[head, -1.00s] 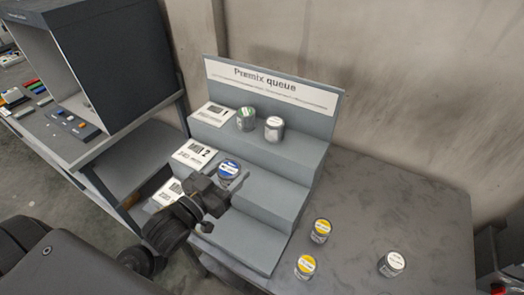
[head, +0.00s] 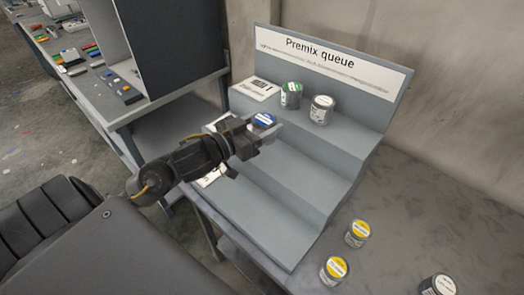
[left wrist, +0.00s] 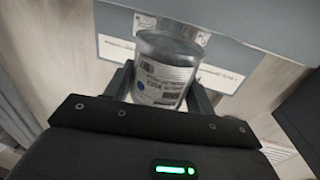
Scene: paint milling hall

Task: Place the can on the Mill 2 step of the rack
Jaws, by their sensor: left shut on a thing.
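The can with a blue lid (head: 264,120) is at the middle step of the grey stepped rack (head: 318,175); I cannot tell whether its base touches the step. My left gripper (head: 268,133) is shut on it from the front. In the left wrist view, the can's labelled side (left wrist: 162,80) shows between the two fingers. The middle step's Mill 2 card (head: 214,124) is mostly hidden behind my left arm. My right gripper is not in view.
A green-lidded can (head: 291,95) and a white-lidded can (head: 322,110) stand on the top step. Two yellow-lidded cans (head: 357,233) (head: 335,270) and another white-lidded can (head: 438,286) stand on the table, right of the rack. A workbench (head: 125,110) is at left.

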